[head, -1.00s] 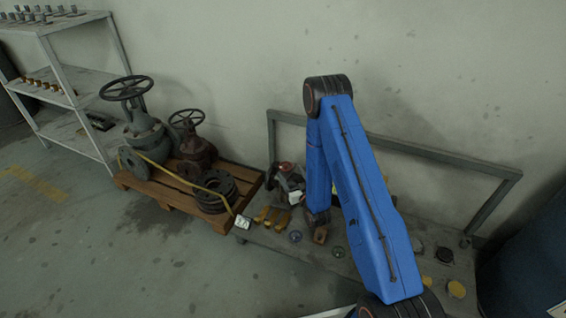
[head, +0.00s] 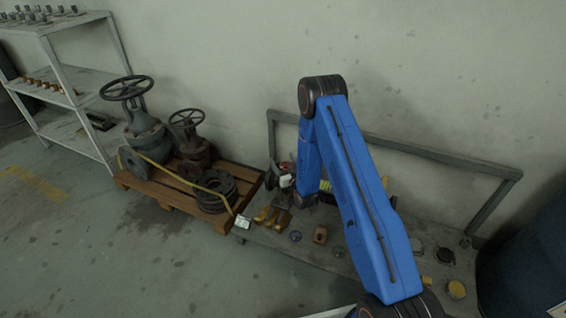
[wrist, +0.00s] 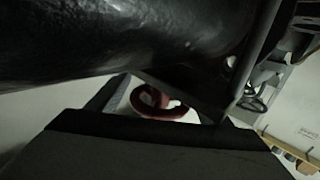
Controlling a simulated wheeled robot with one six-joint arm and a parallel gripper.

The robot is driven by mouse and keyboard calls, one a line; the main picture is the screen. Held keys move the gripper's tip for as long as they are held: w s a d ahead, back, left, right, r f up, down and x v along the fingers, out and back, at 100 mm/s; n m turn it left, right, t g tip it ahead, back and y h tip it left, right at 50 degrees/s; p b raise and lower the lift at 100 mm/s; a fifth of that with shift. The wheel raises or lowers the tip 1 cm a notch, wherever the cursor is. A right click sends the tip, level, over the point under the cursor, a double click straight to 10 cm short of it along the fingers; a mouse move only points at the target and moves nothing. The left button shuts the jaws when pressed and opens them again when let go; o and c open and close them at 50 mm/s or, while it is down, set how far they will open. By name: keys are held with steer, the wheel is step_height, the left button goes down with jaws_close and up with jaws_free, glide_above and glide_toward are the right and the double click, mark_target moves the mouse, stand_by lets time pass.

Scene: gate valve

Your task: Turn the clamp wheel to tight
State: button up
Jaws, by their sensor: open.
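A red curved part, which looks like the clamp wheel (wrist: 152,103), shows in the wrist view just beyond the dark body of my gripper (wrist: 160,128). Only part of its rim is visible. A large black rounded form (wrist: 110,40) fills the top left and covers what lies above. In the head view a small red-topped fixture (head: 285,168) stands at the left end of the grey bench; my blue arm partly hides it. My gripper is open and near the red part. The fingertips are hidden in the head view, and I cannot tell whether they touch it.
The grey bench (head: 330,248) carries yellow parts (head: 272,216), a brown block (head: 320,235) and several small discs. A wooden pallet (head: 155,190) with two valves stands left. A rail (head: 430,154) runs behind; a dark blue drum (head: 530,255) stands right.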

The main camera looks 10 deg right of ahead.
steer(key=c, duration=1)
steer(key=shift+c, duration=0.2)
steer(key=shift+m+h, duration=0.4)
steer(key=shift+h, duration=0.2)
steer(key=m+h, duration=0.2)
steer(key=h, duration=0.1)
steer(key=shift+d, duration=0.25)
steer(key=m+h, duration=0.1)
steer(key=h, duration=0.1)
steer(key=d+m+h, duration=0.1)
steer(key=m+h, duration=0.1)
steer(key=h, duration=0.1)
steer(key=shift+s+d+m+g+h, duration=0.1)
steer(key=shift+s+m+g+h, duration=0.05)
steer(key=shift+m+g+h, duration=0.2)
steer(key=m+g+h, duration=0.1)
steer(key=h, duration=0.1)
steer(key=d+m+g+h, duration=0.1)
steer(key=m+h, duration=0.1)
steer(key=shift+s+g, duration=0.2)
steer(key=shift+g, duration=0.05)
steer(key=shift+s+d+m+g+h, duration=0.2)
steer(key=shift+m+g+h, duration=0.7)
steer(key=shift+h, duration=0.1)
steer(key=shift+s+d+m+g+h, duration=0.2)
steer(key=shift+m+g+h, duration=0.55)
steer(key=shift+g+h, duration=0.2)
